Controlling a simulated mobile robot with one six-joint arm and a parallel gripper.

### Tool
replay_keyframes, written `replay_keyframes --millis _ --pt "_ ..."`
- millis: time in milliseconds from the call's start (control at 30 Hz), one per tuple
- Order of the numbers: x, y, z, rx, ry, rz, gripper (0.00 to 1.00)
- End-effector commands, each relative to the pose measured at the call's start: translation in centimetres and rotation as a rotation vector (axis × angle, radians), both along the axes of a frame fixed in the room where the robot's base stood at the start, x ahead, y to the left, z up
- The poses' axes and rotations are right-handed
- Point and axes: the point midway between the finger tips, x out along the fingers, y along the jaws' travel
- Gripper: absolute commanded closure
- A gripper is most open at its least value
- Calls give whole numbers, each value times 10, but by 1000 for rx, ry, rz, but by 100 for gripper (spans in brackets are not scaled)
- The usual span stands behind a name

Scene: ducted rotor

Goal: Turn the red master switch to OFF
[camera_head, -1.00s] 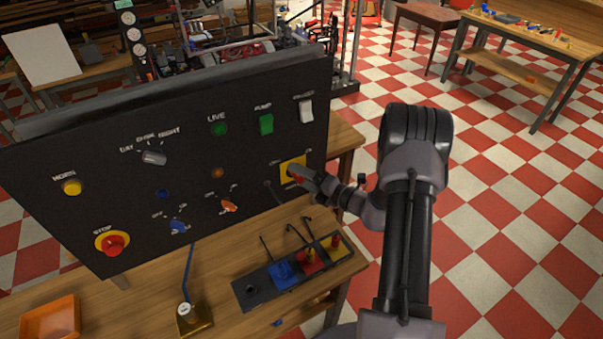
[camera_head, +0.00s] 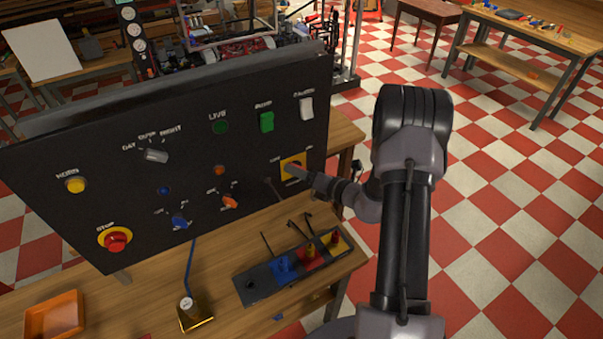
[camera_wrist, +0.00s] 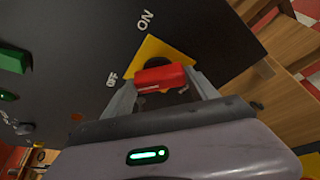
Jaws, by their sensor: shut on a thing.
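The red master switch (camera_wrist: 160,77) is a red bar handle on a yellow plate (camera_wrist: 172,48) on the black panel. In the wrist view, ON is printed above it and OFF to its left. The bar lies nearly level there, its left end near the OFF label; I cannot tell which end is the pointer. My gripper (camera_wrist: 162,90) is shut on the bar, with one finger at each side. In the head view, my gripper (camera_head: 298,173) reaches the yellow plate (camera_head: 292,162) from the right and hides most of the switch.
The black panel (camera_head: 100,150) also bears a white switch (camera_head: 306,108), a green switch (camera_head: 266,122), an orange knob (camera_head: 230,202) and a red stop button (camera_head: 116,240). Below, a tray (camera_head: 250,289) with coloured blocks stands on the wooden table. Checkered floor lies open at right.

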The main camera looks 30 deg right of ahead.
Motion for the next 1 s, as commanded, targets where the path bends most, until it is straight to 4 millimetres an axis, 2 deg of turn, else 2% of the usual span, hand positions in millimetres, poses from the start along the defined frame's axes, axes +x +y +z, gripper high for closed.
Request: replay_keyframes --millis 267,300,400,767,867,1000 --pt "0 0 0 -4 0 1 73" --pt "0 0 0 -4 0 1 29" --pt "0 0 0 -3 0 2 11" --pt "-4 -2 2 -1 0 -1 11" --pt "-19 -8 6 0 1 -4 11" --pt "-56 -20 18 0 1 -5 11"
